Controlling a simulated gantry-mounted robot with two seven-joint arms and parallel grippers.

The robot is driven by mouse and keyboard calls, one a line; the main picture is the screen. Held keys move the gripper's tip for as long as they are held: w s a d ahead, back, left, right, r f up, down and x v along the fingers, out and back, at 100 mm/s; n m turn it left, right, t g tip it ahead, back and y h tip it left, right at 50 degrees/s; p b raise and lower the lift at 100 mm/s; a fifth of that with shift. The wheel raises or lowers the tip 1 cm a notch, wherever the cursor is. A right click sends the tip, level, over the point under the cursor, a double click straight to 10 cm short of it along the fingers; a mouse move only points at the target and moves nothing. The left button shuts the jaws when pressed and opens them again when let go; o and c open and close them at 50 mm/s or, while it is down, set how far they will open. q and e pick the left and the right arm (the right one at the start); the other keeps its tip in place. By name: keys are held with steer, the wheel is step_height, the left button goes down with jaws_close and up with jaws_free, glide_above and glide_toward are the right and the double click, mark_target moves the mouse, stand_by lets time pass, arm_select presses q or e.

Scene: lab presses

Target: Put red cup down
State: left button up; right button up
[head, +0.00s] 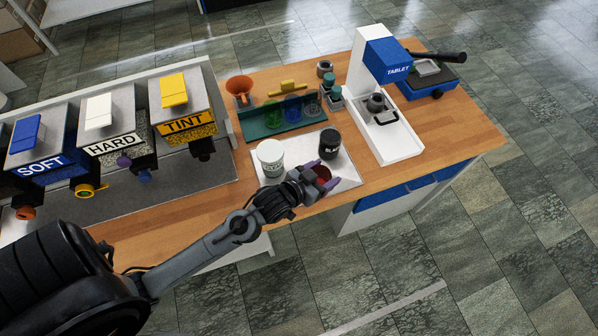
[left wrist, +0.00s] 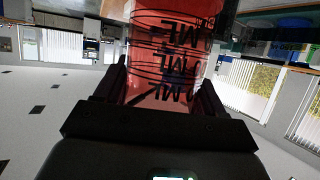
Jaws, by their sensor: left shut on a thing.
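The red cup (head: 321,173) is mostly hidden behind my left gripper (head: 318,178) in the head view. In the left wrist view the red cup (left wrist: 170,55) fills the upper middle, see-through red with black markings that read upside down. The fingers of my left gripper (left wrist: 165,95) are on both sides of it, shut on it. The cup is over or at the front edge of the white mat (head: 345,178); I cannot tell whether it touches. My right gripper is not in view.
A white tub (head: 270,158) and a black jar (head: 329,143) stand on the mat close to the gripper. Behind is a green rack (head: 262,129) with coloured cups. A tablet press (head: 385,65) stands right; SOFT, HARD and TINT dispensers (head: 185,110) stand left. Bare wood (head: 455,125) lies right of the press.

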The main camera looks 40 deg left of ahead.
arm_select(q)
steer(key=shift+s+a+f, duration=0.15)
steer(key=shift+a+f, duration=1.3)
steer(key=shift+f, duration=0.1)
steer(key=shift+s+a+f, duration=0.15)
steer(key=shift+a+f, duration=1.35)
steer(key=shift+s+a+f, duration=0.15)
steer(key=shift+a+f, duration=1.3)
steer(key=shift+f, duration=0.1)
steer(key=shift+f, duration=0.15)
steer(key=o, duration=0.8)
steer(key=shift+c, duration=0.2)
